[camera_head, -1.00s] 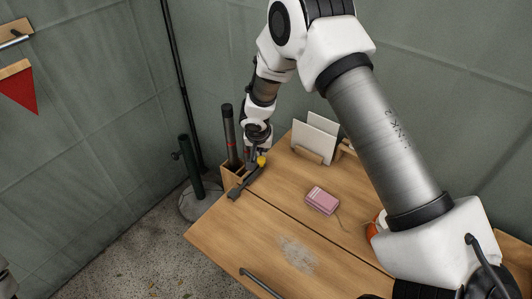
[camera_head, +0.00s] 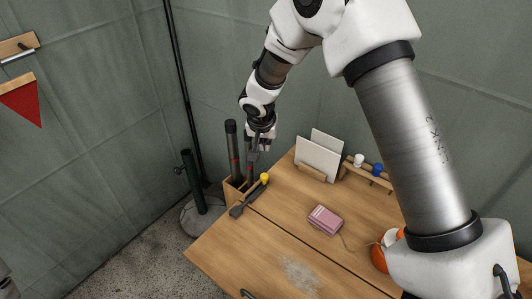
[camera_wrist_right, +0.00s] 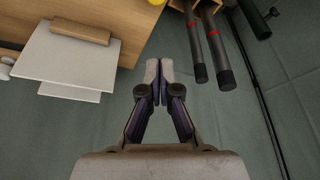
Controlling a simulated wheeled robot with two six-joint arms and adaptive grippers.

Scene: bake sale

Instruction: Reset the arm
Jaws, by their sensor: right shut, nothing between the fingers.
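My right arm reaches across the head view from the lower right. Its gripper (camera_head: 254,152) hangs above the back left of the wooden table, next to the wooden holder. In the right wrist view the gripper (camera_wrist_right: 159,68) is shut with its fingertips together and nothing between them. My left gripper is not in view.
On the table (camera_head: 235,262) are a dark tool with a yellow end (camera_head: 249,197), a pink block (camera_head: 325,220), white cards (camera_head: 318,157) in a stand and an orange object (camera_head: 379,258). Dark tubes (camera_head: 231,150) stand in a wooden holder (camera_head: 232,190). A pole base (camera_head: 190,217) stands left.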

